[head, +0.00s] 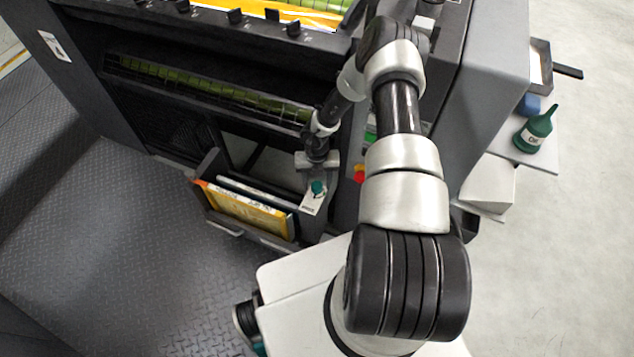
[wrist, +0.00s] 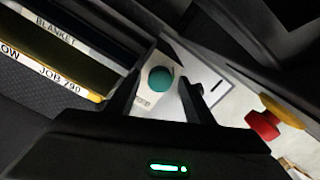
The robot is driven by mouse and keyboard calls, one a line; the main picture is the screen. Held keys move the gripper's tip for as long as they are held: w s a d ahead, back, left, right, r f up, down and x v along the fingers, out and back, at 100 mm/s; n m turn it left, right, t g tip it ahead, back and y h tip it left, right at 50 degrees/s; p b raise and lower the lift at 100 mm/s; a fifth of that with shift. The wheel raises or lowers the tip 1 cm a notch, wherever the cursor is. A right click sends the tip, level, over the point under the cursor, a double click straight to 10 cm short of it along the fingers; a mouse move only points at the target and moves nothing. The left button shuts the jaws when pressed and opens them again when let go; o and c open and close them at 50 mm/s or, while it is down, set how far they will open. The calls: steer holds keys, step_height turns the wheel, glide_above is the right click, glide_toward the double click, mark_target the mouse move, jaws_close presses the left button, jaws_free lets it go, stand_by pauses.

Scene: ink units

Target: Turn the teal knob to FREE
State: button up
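The teal knob (head: 318,187) is a small round knob on a pale plate (head: 309,207) at the right end of the folder bin. In the wrist view the knob (wrist: 160,78) lies between and beyond the fingertips of my gripper (wrist: 163,88). The fingers are apart, with gaps to the knob on both sides. In the head view my gripper (head: 318,163) hangs just behind the knob. Small dark lettering sits on the plate beside the knob, too small to read. Which way the knob points cannot be told.
A bin (head: 207,168) holds upright folders (head: 245,207) left of the knob. A red button (wrist: 262,124) on yellow sits to the right, close to the gripper. The dark press body (head: 130,100) stands behind.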

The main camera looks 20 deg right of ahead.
mark_target(317, 185)
step_height(317, 185, up, 17)
steer(key=p, duration=0.3)
steer(key=shift+r+p, duration=0.2)
steer(key=shift+p, duration=0.2)
stand_by(0.3)
